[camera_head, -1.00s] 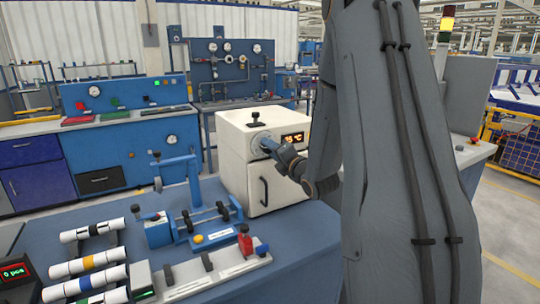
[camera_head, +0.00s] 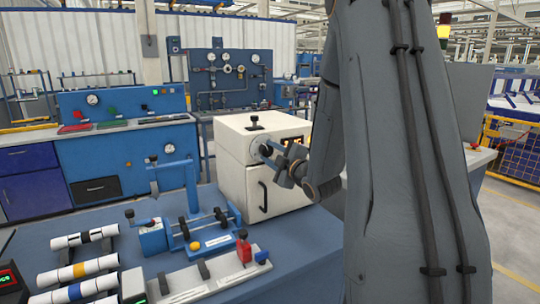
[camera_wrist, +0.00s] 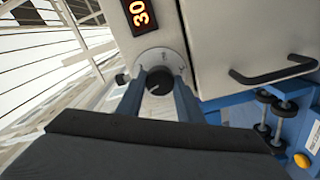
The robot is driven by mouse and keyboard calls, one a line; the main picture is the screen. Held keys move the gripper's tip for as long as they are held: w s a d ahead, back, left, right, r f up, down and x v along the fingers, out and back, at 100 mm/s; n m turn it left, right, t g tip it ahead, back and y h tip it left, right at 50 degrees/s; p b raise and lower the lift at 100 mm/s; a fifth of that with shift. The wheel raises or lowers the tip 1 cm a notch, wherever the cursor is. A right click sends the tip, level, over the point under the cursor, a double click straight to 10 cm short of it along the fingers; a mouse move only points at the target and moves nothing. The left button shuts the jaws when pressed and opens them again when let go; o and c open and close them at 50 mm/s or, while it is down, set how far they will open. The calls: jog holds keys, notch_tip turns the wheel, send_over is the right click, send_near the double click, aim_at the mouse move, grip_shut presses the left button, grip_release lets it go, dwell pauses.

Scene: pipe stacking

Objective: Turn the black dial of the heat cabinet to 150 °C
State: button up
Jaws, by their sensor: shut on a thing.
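The heat cabinet (camera_head: 234,178) is a white box on the blue table. Its black dial (camera_wrist: 159,82) sits on a round pale scale plate in the wrist view. My gripper (camera_wrist: 160,94) is shut on the dial, with one blue finger on each side of it. In the head view my gripper (camera_head: 270,158) is at the cabinet's upper front and hides most of the dial. In the head view the display (camera_head: 291,141) is partly covered by my gripper.
A black door handle (camera_head: 262,195) is on the cabinet front. A blue fixture with rollers (camera_head: 196,230) stands left of the cabinet, and white pipes (camera_head: 80,268) lie at the front left. A black knob (camera_head: 254,121) tops the cabinet.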

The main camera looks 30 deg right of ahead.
jog(key=m, duration=0.3)
jog(key=shift+m, duration=0.4)
jog(key=m, duration=0.3)
jog(key=shift+p, duration=0.3)
jog(key=m+p, duration=0.1)
jog(key=m, duration=0.3)
jog(key=m+p, duration=0.1)
jog(key=m, duration=0.2)
jog(key=shift+m, duration=0.4)
jog(key=m+p, duration=0.2)
jog(key=m, duration=0.4)
jog(key=shift+a, duration=0.1)
jog(key=m+p, duration=0.2)
jog(key=m, duration=0.5)
jog(key=shift+p, duration=0.4)
jog(key=o, duration=1.1)
jog(key=shift+c, duration=0.2)
